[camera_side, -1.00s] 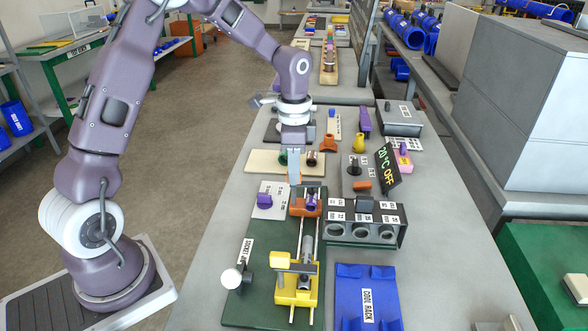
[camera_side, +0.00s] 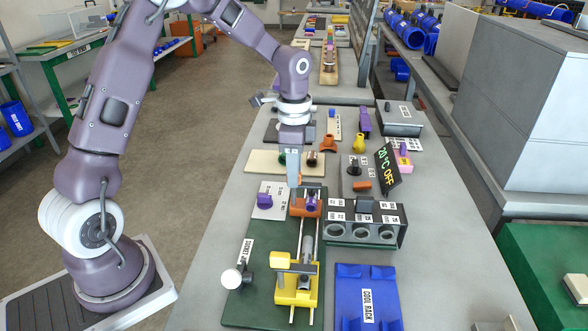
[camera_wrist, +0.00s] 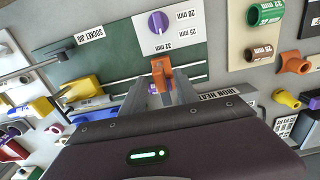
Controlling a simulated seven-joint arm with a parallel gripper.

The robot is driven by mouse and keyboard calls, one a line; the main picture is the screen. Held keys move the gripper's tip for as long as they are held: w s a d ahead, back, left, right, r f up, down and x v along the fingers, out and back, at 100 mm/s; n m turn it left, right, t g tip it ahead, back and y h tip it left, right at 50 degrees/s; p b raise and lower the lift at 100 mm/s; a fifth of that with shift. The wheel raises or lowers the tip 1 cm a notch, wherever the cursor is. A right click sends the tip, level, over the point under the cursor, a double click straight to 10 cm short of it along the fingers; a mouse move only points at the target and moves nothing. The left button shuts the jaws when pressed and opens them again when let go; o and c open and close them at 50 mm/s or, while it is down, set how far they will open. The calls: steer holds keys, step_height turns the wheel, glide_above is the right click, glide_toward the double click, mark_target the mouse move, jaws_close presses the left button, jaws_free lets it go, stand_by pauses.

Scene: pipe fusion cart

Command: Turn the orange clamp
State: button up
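The orange clamp (camera_side: 299,209) sits at the far end of the socket jig (camera_side: 243,308), by a purple fitting (camera_side: 313,202). In the wrist view the orange clamp (camera_wrist: 162,74) stands between the fingertips of my gripper (camera_wrist: 163,84). The fingers appear apart, one on each side of it, with small gaps. In the side view my gripper (camera_side: 294,184) points down just behind the clamp; its fingers overlap there, so contact cannot be told.
A yellow clamp (camera_side: 293,290) is at the jig's near end. A grey heater block (camera_side: 361,236) stands to the right, with a display (camera_side: 388,165) behind. A blue cool rack (camera_side: 368,298) lies at front right. A white card with a purple knob (camera_side: 264,201) is left.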

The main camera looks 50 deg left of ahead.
step_height(320, 180, up, 7)
steer(key=shift+r, duration=0.1)
stand_by(0.4)
steer(key=s+d+r+n+t+y, duration=0.1)
steer(key=s+d+r+n+t, duration=0.15)
steer(key=s+r, duration=0.4)
steer(key=s+d+r+n+t, duration=0.1)
steer(key=s+d+n, duration=0.1)
steer(key=s, duration=0.7)
steer(key=s+d+n+t+h, duration=0.1)
steer(key=s+d+n+t, duration=0.1)
steer(key=s, duration=0.7)
steer(key=d+n, duration=0.1)
steer(key=n, duration=0.1)
steer(key=shift+s+r+n, duration=0.3)
steer(key=shift+r+n, duration=0.05)
